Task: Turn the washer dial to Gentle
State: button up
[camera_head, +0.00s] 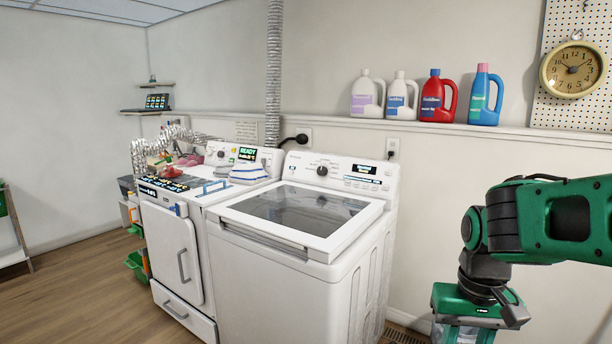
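The washer (305,220) is a white top-loader with a dark glass lid in the middle of the head view. Its dial (322,171) is a small dark round knob on the raised back panel. A small lit display (364,169) sits right of the dial, its text too small to read surely. The dial's pointer setting cannot be made out. My green and black arm is at the right, well away from the washer and apart from the dial. My gripper (462,335) points down at the bottom edge, with its fingers cut off by the frame.
A white dryer (180,245) with a green "READY" display stands left of the washer, with folded cloths (248,173) on top. Several detergent bottles (437,96) stand on the wall ledge (450,128). A clock (573,69) hangs on the pegboard. Wooden floor (80,300) is clear at left.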

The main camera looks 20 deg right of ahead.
aim_at(321, 171)
jog(key=i, duration=0.9)
jog(key=z, duration=0.05)
